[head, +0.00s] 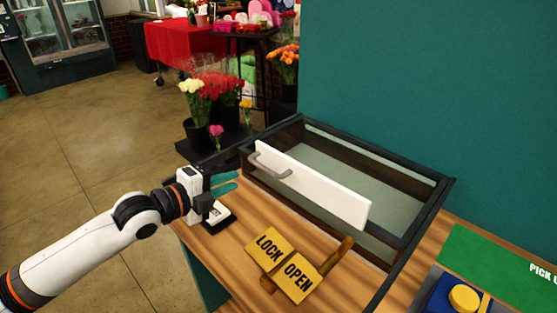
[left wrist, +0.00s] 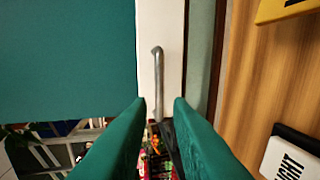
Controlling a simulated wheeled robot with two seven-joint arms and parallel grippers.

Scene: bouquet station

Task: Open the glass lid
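A dark-framed glass case (head: 425,215) stands on the wooden counter in the head view. Its lid bears a long white panel (head: 330,190) with a grey bar handle (head: 268,166) near its left end. My left gripper (head: 234,182) has two teal fingers spread apart and empty, just left of the handle. In the left wrist view the handle (left wrist: 157,75) runs along the white panel (left wrist: 172,25), and its lower end lines up with the gap between the fingertips (left wrist: 160,103). I see no contact; the exact depth is unclear. My right gripper is out of view.
Yellow LOCK (head: 267,248) and OPEN (head: 297,279) plates with a brown lever (head: 338,255) sit in front of the case. A black-and-white labelled block (head: 217,220) lies below my gripper. A yellow button (head: 463,298) is at lower right. A teal wall (head: 440,90) stands behind.

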